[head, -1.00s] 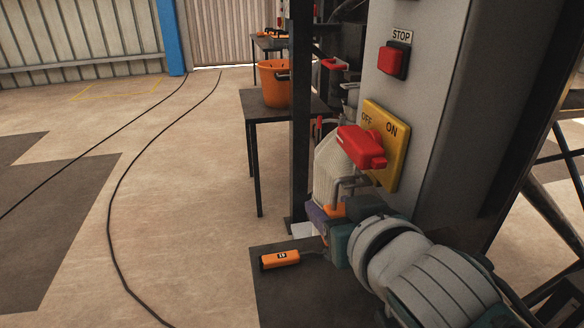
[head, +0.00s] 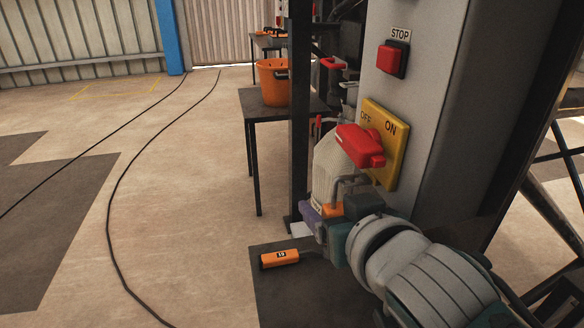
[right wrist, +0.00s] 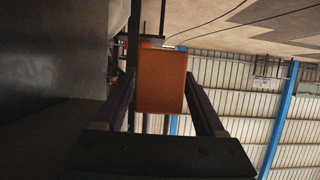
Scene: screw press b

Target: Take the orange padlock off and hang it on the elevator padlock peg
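The orange padlock (head: 333,210) hangs by its grey shackle (head: 350,182) below the red switch handle (head: 360,146) on the yellow OFF/ON plate (head: 392,150). My right gripper (head: 333,209) is around the padlock's body, one finger on each side. In the right wrist view the orange body (right wrist: 161,82) stands between the two fingers, with narrow gaps beside its lower part. The fingers look open; contact at the tips is hard to tell. My left gripper is not in view. I cannot make out the elevator padlock peg.
The grey cabinet (head: 440,110) with a red STOP button (head: 392,59) stands at the right. Farther back, an orange bucket (head: 272,84) stands on another table. Floor at left is open, with cables.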

